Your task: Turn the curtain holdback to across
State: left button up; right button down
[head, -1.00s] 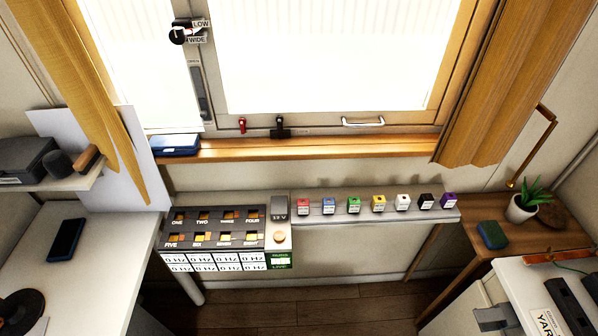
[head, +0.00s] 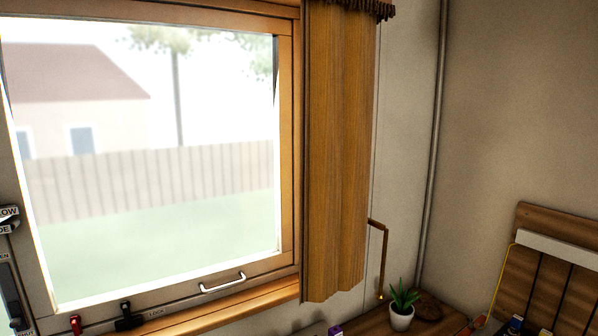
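The curtain holdback (head: 384,258) is a thin brass-coloured arm on the wall just right of the curtain. Its short upper part runs from the curtain's edge to a corner, and its long part hangs down from there to a small bright end low on the wall. The orange-brown curtain (head: 338,150) hangs straight at the window's right side. I cannot tell whether the holdback touches it. Neither of my grippers shows in the head view.
The window (head: 150,160) fills the left, with a white handle (head: 222,283) and a black lock (head: 126,318) at its lower frame. A potted plant (head: 402,308) stands on the wooden shelf below the holdback. A slatted wooden rack (head: 560,260) is at right.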

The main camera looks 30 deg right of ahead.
aim_at(379, 297)
jog(key=z, duration=1)
jog(key=k, duration=0.2)
